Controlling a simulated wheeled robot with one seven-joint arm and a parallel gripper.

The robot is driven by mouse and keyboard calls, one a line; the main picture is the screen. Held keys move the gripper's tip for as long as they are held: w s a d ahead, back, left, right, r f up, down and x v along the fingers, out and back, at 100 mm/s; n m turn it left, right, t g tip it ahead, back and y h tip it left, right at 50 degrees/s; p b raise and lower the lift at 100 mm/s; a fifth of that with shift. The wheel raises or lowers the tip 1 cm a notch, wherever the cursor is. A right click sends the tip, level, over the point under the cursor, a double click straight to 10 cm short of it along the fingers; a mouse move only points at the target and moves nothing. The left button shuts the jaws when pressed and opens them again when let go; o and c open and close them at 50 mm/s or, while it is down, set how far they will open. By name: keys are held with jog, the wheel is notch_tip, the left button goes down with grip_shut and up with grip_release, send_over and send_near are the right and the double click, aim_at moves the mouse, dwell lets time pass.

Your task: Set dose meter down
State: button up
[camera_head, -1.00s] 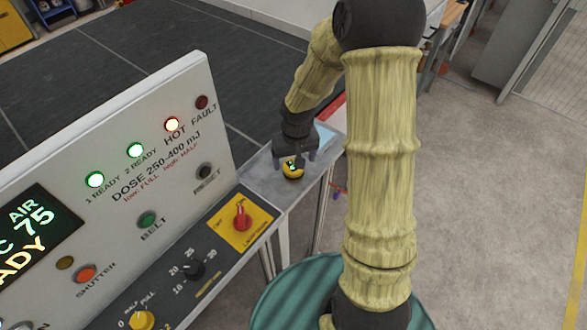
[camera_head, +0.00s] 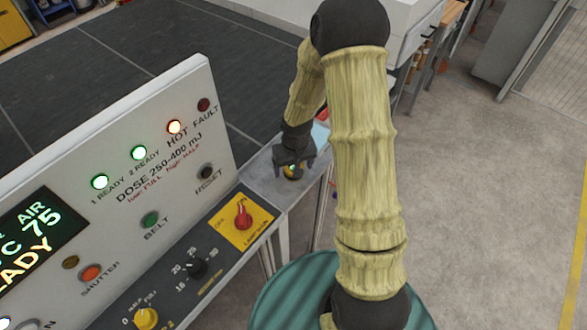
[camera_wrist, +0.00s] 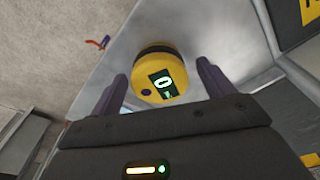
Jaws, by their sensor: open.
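The dose meter is a round yellow puck with a dark rim and a lit green display. It rests on the grey metal shelf (camera_head: 262,178) at the end of the control panel. In the head view the dose meter (camera_head: 292,173) is partly covered by my gripper (camera_head: 295,163). In the wrist view the dose meter (camera_wrist: 154,88) shows between the two fingers of my gripper (camera_wrist: 162,70). The fingers are apart, with gaps on both sides of it. I cannot tell how high they are above the shelf.
The control panel (camera_head: 120,140) with lamps and buttons stands left of the shelf. A red rotary switch (camera_head: 242,215) on a yellow plate is close to the shelf. A green ribbed drum top (camera_head: 285,300) lies below my arm. Floor is open to the right.

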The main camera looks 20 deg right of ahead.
jog(key=c, duration=1.3)
jog(key=shift+r, duration=0.15)
notch_tip(320, 180, up, 10)
jog(key=shift+f+b, duration=0.1)
jog(key=shift+b, duration=0.65)
